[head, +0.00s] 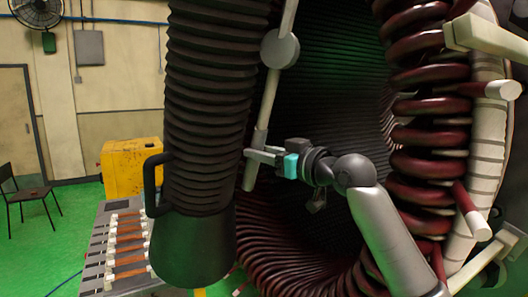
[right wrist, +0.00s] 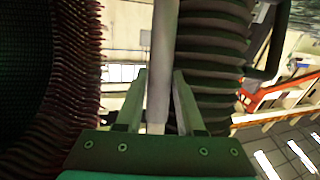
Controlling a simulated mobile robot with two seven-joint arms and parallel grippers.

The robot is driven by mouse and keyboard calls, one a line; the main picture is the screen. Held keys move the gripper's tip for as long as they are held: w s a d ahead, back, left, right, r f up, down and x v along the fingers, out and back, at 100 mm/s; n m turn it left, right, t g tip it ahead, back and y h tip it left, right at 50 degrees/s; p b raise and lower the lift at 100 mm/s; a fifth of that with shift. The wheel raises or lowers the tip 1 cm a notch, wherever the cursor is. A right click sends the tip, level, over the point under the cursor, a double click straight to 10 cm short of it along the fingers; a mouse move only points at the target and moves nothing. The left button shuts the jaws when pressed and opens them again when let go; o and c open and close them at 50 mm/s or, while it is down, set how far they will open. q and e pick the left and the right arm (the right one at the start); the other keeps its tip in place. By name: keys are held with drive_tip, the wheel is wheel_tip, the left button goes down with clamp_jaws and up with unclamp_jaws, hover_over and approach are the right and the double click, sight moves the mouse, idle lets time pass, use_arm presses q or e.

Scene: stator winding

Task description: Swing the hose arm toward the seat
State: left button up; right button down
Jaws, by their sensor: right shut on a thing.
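The hose arm shows as a thick black ribbed hose (head: 210,90) with a wide dark nozzle (head: 192,250) at its lower end and a dark handle (head: 152,185) on its left side. A pale rod (head: 268,100) with a round joint (head: 280,48) hangs beside it. My right gripper (head: 250,155) is shut on the lower part of this rod. In the right wrist view the rod (right wrist: 161,60) stands between the two fingers, with the hose (right wrist: 212,50) just right of it. A black chair (head: 32,195) stands at the far left. My left gripper is not in view.
The large stator with dark red coils (head: 430,105) fills the right side, close around my right arm. A grey table (head: 105,235) with copper-coloured strips stands left of the nozzle. A yellow cabinet (head: 130,165) stands behind it. Green floor (head: 62,240) is clear near the chair.

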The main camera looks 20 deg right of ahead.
drive_tip(key=c, duration=0.8)
unclamp_jaws()
drive_tip(key=shift+s+a+r, duration=0.1)
use_arm(q)
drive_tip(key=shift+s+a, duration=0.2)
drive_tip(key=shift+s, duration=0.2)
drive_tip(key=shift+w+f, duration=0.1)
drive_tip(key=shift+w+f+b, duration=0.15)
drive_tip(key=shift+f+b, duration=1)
drive_tip(key=shift+b, duration=0.05)
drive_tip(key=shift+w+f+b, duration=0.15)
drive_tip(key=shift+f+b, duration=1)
drive_tip(key=shift+b, duration=0.05)
use_arm(e)
drive_tip(key=shift+v, duration=7.6)
